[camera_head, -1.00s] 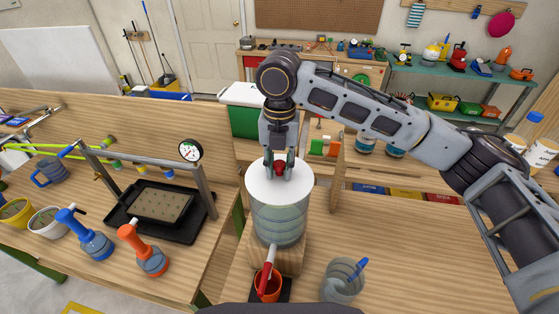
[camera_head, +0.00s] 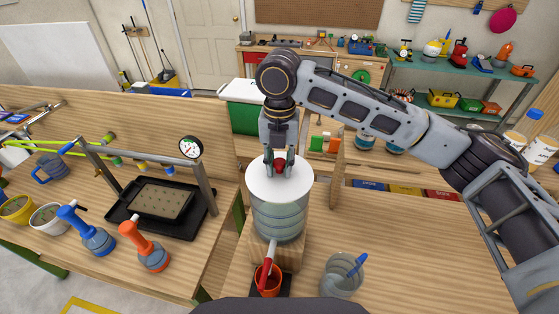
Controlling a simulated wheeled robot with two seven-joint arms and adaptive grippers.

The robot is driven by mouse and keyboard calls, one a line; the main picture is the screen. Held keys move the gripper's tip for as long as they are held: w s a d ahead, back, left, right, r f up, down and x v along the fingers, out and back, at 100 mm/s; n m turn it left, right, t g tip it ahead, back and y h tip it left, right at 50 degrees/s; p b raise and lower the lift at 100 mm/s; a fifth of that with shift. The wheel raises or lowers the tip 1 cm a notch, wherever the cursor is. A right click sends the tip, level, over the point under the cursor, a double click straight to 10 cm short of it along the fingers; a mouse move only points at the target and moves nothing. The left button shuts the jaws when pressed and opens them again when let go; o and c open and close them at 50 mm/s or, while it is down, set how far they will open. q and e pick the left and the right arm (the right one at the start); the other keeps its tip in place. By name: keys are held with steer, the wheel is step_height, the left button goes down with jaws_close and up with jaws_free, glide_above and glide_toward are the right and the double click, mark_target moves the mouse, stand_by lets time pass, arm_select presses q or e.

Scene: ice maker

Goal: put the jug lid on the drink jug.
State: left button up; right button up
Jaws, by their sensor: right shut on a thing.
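The drink jug (camera_head: 279,221) is a ribbed, see-through cylinder standing on a wooden block on the table. The white round jug lid (camera_head: 262,187) with a red knob (camera_head: 280,166) is over the jug's top and looks level. From this angle I cannot tell whether it is fully seated on the rim. My right gripper (camera_head: 280,168) points down from above, shut on the red knob. My left gripper is not in view.
A clear pitcher (camera_head: 341,278) with a blue handle stands to the right. Blue (camera_head: 93,238) and orange (camera_head: 148,252) bottles stand on the left table.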

steer(key=shift+p, duration=0.35)
steer(key=shift+f, duration=0.7)
stand_by(1.1)
steer(key=o, duration=1.1)
steer(key=shift+r, duration=6)
steer(key=shift+s, duration=0.1)
